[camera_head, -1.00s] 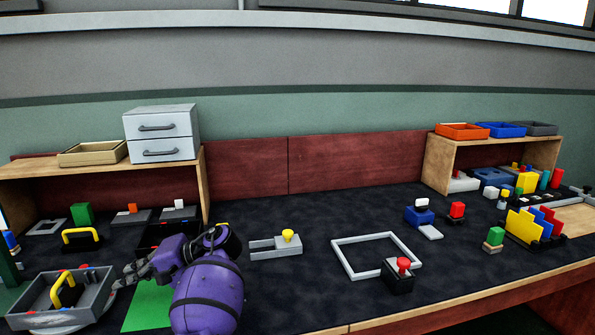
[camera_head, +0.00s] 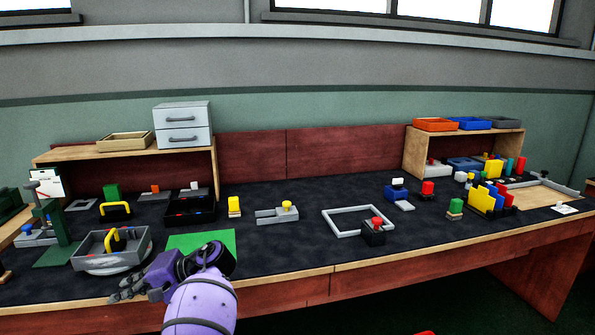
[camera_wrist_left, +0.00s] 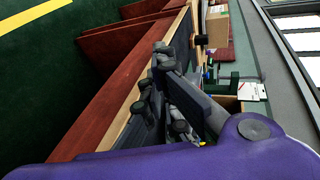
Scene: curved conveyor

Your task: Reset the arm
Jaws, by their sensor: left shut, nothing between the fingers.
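My left gripper (camera_head: 130,290) is at the front edge of the workbench (camera_head: 290,248), in front of a grey tray. Its fingers are shut with nothing between them. In the left wrist view the gripper (camera_wrist_left: 150,98) shows dark jointed fingers beside the bench edge, with nothing held. My purple left arm comes in from the bottom of the head view. My right gripper is not in view.
The grey tray (camera_head: 84,262) with a yellow-handled block stands just behind my left gripper. A green mat (camera_head: 205,238) lies right of it. Wooden shelves (camera_head: 218,165) stand at the back. A grey frame (camera_head: 330,222) and several small blocks sit mid-bench and right.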

